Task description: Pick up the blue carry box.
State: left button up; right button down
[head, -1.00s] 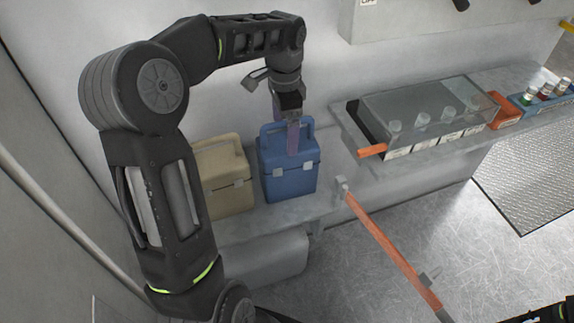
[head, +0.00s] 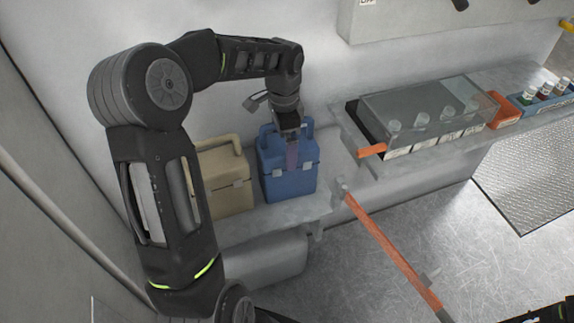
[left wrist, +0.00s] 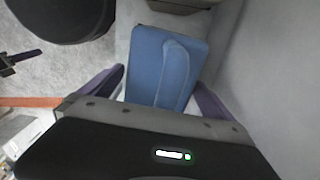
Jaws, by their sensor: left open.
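The blue carry box (head: 288,182) stands upright on the grey shelf, with a raised handle on top and light latches on its front. My left gripper (head: 291,160) is open directly over it, and one purple finger overlaps the box's upper front. In the left wrist view the blue lid and handle (left wrist: 176,75) lie between the two spread purple fingers (left wrist: 158,95). The fingers' contact with the box cannot be told. The gripper hides part of the handle in the head view.
A beige carry box (head: 226,185) stands close on the left of the blue one. A clear-lidded case (head: 430,105) with bottles is to the right. An orange bar (head: 393,253) slants down in front on the right. The wall is close behind.

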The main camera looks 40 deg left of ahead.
pick_arm(q)
jog(key=shift+c, duration=0.2)
jog(key=shift+r, duration=0.1)
jog(key=c, duration=1.9)
notch_tip(320, 180, up, 10)
jog(key=shift+p, duration=0.4)
